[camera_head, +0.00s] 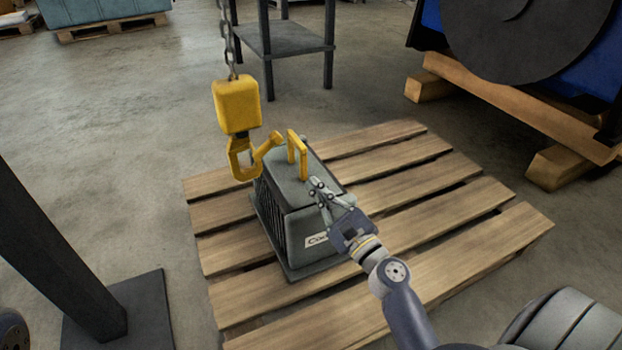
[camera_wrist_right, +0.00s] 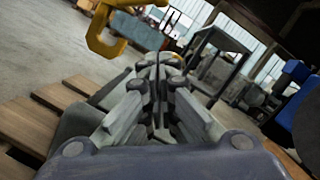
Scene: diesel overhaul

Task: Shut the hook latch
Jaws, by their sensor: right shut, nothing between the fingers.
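A yellow hook (camera_head: 234,163) hangs from a yellow block (camera_head: 237,105) on a chain, left of the grey cooler's (camera_head: 315,226) yellow handle (camera_head: 297,154). Its latch (camera_head: 268,144) sticks out from the hook to the upper right, so the latch stands open. The handle is beside the hook, not seen inside it. My right gripper (camera_head: 318,188) is shut and empty, above the cooler's right side, right of the handle and apart from the latch. In the right wrist view the shut fingers (camera_wrist_right: 157,66) are in the middle and the hook (camera_wrist_right: 104,32) is at the upper left. My left gripper is not seen.
The cooler stands on a wooden pallet (camera_head: 438,225). The chain (camera_head: 227,40) runs up out of view. A dark metal stand (camera_head: 285,38) is behind, a dark post (camera_head: 55,245) at the left, and a blue machine on wooden beams (camera_head: 520,107) at the right.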

